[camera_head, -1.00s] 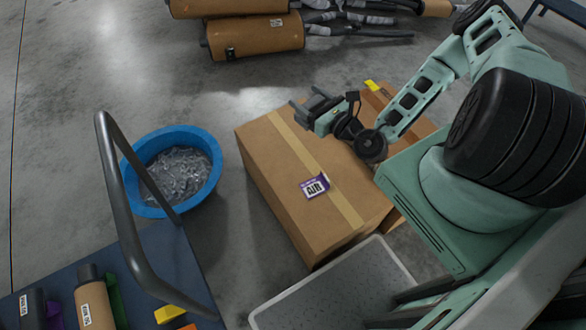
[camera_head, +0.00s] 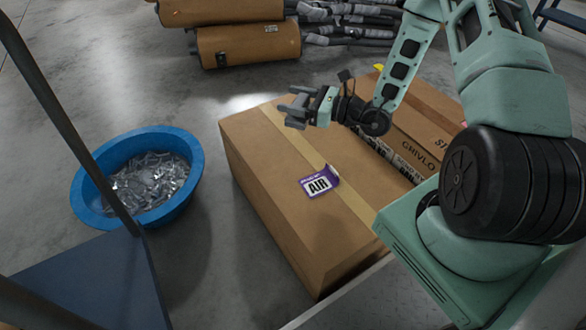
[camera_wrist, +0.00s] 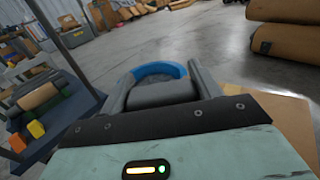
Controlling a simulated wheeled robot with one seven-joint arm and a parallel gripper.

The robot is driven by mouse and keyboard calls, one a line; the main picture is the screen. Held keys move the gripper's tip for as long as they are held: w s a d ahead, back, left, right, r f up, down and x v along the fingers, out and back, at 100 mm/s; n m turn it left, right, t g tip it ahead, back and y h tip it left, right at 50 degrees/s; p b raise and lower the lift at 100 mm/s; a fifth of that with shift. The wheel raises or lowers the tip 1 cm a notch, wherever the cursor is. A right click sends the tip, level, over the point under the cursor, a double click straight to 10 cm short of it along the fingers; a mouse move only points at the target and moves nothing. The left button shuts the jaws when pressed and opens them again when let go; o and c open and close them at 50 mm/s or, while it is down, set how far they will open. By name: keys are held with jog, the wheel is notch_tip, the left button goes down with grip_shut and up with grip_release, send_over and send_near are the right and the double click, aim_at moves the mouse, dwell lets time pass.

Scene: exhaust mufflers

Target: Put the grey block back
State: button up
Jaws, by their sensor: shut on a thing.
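My gripper (camera_head: 296,106) is held over the far part of a large cardboard box with a purple and white AIR label. In the wrist view, the gripper (camera_wrist: 160,92) has a finger on each side of a dark grey block (camera_wrist: 160,94) and is shut on it. The block's lower part is hidden behind the gripper body. In the head view the block is too small to tell clearly from the fingers.
A blue tub (camera_head: 90,208) of metal scraps stands on the floor to the left. A blue cart (camera_head: 95,285) with a dark rail is at lower left. The AIR box (camera_head: 270,170) fills the middle, beside another carton (camera_head: 425,125). Mufflers (camera_head: 250,44) lie at the back.

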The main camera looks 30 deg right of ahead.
jog(key=shift+n+g+y, duration=0.7)
jog(key=shift+y, duration=0.1)
jog(key=f+b, duration=0.1)
jog(key=b, duration=0.1)
jog(key=w+f+b, duration=0.1)
jog(key=f+b, duration=0.1)
jog(key=b, duration=0.1)
jog(key=w+a+f+b, duration=0.1)
jog(key=b, duration=0.1)
jog(key=shift+w+f+b, duration=0.1)
jog(key=shift+f+b, duration=0.1)
jog(key=shift+b, duration=0.2)
notch_tip(320, 180, down, 10)
jog(key=b, duration=0.6)
jog(key=shift+b, duration=0.35)
jog(key=shift+r, duration=0.15)
jog(key=o, duration=1.1)
jog(key=shift+o, duration=0.2)
